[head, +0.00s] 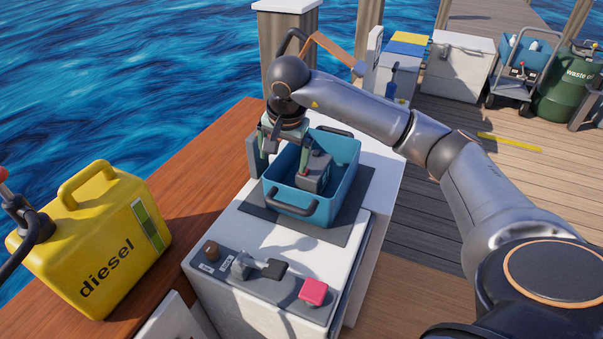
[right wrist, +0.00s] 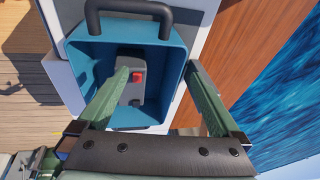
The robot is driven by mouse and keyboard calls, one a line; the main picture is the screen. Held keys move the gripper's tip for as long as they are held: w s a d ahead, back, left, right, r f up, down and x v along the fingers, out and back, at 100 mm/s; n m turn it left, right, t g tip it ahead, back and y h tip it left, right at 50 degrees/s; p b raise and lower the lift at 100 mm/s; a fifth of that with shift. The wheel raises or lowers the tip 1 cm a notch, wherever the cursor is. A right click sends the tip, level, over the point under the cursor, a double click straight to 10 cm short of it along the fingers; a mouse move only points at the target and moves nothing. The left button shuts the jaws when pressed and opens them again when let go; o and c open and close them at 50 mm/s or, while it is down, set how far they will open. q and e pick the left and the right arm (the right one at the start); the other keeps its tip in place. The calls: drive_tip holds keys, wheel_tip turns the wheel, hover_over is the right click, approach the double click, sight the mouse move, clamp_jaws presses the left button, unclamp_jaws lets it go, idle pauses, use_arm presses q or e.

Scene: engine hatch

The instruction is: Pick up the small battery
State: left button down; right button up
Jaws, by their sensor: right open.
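The small battery (head: 314,173) is a dark grey block with a red cap on top. It sits inside a blue tote (head: 297,208) with dark handles, and shows in the right wrist view (right wrist: 130,92) too. My right gripper (head: 280,155) is open and empty above the tote. In the right wrist view the gripper (right wrist: 160,80) has one finger over the battery's left side and the other over the tote's right rim. Its fingers hide part of the battery; I cannot tell whether they touch it. My left gripper is not in view.
The tote stands on a dark mat (head: 343,228) on a white cabinet. A panel with a lever (head: 258,266) and a pink-red block (head: 313,291) is in front. A yellow diesel can (head: 92,245) stands left. Water lies beyond the dock edge.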

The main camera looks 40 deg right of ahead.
sight(314, 167)
drive_tip(key=d+h, duration=0.1)
drive_tip(key=d, duration=0.1)
drive_tip(key=d+b, duration=0.1)
drive_tip(key=d, duration=0.1)
drive_tip(key=d+g+h+b, duration=0.1)
drive_tip(key=d, duration=0.2)
drive_tip(key=shift+f+m+h, duration=0.3)
drive_tip(key=shift+f, duration=0.05)
drive_tip(key=b+x, duration=0.1)
drive_tip(key=x, duration=0.5)
drive_tip(key=shift+s+d, duration=0.1)
drive_tip(key=shift+d, duration=0.1)
drive_tip(key=x, duration=0.5)
drive_tip(key=shift+a, duration=0.3)
drive_tip(key=shift+d+f, duration=0.25)
drive_tip(key=shift+f, duration=0.25)
clamp_jaws()
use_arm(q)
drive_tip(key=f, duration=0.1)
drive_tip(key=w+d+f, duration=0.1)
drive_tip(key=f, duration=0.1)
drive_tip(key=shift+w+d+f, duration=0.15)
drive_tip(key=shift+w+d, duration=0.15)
use_arm(e)
drive_tip(key=shift+r, duration=0.15)
